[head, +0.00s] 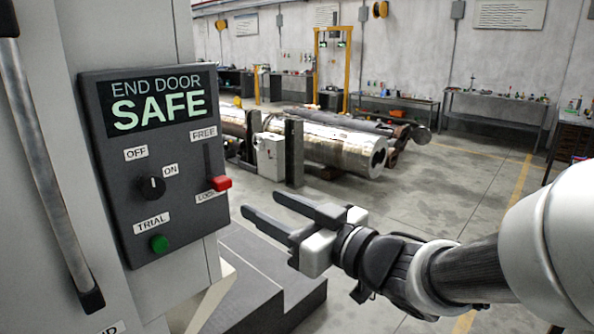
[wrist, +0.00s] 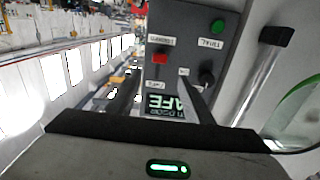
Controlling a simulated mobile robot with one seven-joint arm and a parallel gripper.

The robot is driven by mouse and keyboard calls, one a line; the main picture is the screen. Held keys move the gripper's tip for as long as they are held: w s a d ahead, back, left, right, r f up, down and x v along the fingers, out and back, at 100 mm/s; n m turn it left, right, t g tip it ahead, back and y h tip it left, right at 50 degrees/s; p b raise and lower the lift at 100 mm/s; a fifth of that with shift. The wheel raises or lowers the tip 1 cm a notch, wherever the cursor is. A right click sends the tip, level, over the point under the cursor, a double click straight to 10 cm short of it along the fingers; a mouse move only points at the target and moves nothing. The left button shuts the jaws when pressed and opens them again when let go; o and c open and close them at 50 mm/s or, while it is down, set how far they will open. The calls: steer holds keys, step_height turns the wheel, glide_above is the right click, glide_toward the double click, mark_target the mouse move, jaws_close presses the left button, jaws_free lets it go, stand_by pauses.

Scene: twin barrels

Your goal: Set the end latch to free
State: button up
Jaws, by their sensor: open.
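The end latch is a red handle (head: 221,183) on a vertical slot at the right of a dark control panel (head: 120,205). It sits at the slot's lower end, by a partly hidden label starting "LO"; the "FREE" label (head: 203,133) is at the upper end. The panel's screen (head: 150,102) reads "END DOOR SAFE". My gripper (head: 259,203) is open and empty, to the right of and slightly below the handle, apart from it, fingers pointing toward the panel. In the wrist view, the handle (wrist: 160,58) appears beyond and between the fingertips, with the panel upside down.
A black knob (head: 152,188) with "OFF" and "ON" labels and a green "TRIAL" button (head: 158,243) share the panel. A long metal bar handle (head: 50,170) stands left of it. A dark grey step (head: 262,275) lies below. Large barrels (head: 330,142) lie behind on the floor.

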mark_target(226, 184)
steer(key=p+x, duration=0.1)
steer(key=x, duration=1.4)
steer(key=shift+w+p, duration=0.2)
steer(key=shift+p, duration=0.15)
